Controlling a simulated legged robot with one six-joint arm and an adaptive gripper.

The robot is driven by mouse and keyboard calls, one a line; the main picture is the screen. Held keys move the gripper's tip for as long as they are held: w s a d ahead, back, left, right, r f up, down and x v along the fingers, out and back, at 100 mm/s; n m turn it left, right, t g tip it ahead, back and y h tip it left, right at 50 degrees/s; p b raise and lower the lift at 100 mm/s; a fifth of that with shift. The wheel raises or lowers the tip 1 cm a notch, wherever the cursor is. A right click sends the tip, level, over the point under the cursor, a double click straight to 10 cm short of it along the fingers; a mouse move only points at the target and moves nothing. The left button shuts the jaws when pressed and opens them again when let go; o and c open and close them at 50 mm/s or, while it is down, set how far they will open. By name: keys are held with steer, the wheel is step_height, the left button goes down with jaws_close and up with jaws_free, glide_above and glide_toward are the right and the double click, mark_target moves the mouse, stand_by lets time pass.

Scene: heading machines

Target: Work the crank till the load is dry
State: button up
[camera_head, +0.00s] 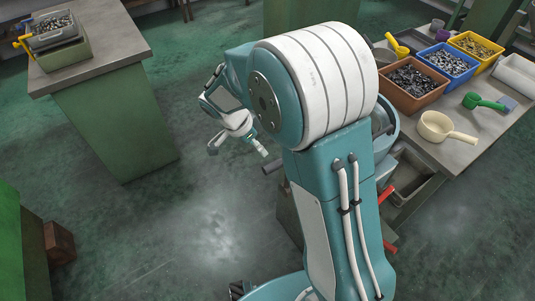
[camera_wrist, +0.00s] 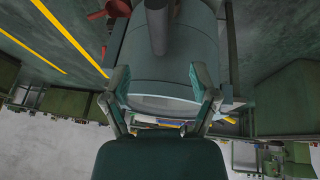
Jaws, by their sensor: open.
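The teal drum (camera_wrist: 160,62) of the machine fills the middle of the wrist view. A dark grey rod (camera_wrist: 157,28), which looks like the crank's handle, sticks out in front of it. In the head view the rod's end (camera_head: 272,167) shows left of my arm's base. My gripper (camera_head: 238,149) is open and empty. Its fingers (camera_wrist: 158,75) spread on both sides below the rod in the wrist view, apart from it. In the head view my arm covers most of the drum (camera_head: 388,122). The load inside is hidden.
A bench (camera_head: 468,150) at right holds brown (camera_head: 417,101), blue (camera_head: 449,76) and yellow (camera_head: 478,58) bins of metal parts, scoops and a cream pan (camera_head: 436,126). Red levers (camera_head: 386,195) sit by the machine. A green-sided bench (camera_head: 110,125) stands left. Floor between is clear.

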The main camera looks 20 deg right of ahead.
mark_target(272, 163)
steer(key=x, duration=1)
steer(key=shift+d+f, duration=0.2)
steer(key=shift+f, duration=0.15)
steer(key=shift+s, duration=0.1)
jaws_close()
